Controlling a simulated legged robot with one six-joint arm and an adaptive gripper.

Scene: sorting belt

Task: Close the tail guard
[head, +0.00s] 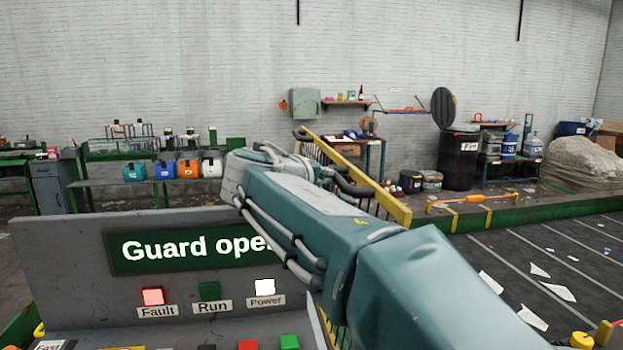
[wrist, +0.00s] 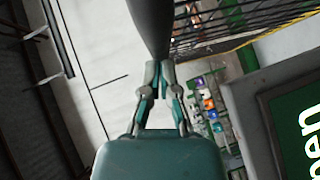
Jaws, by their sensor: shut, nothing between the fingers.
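The tail guard (head: 392,204) shows in the head view as a sloping yellow rail with dark bars, partly hidden behind my arm. The console display (head: 180,248) reads "Guard ope…", its end covered by my arm. In the wrist view a dark barred mesh with a yellow edge, apparently the guard (wrist: 225,25), crosses the upper right. My gripper (wrist: 160,68) is shut and empty in the wrist view. A dark tapered bar (wrist: 150,22) lies at its fingertips; I cannot tell whether they touch. In the head view my arm hides the gripper.
The console's red Fault lamp (head: 153,296) and white Power lamp (head: 265,286) look lit; the green Run lamp (head: 210,291) looks dark. A dark belt (head: 520,262) with scattered papers lies at right.

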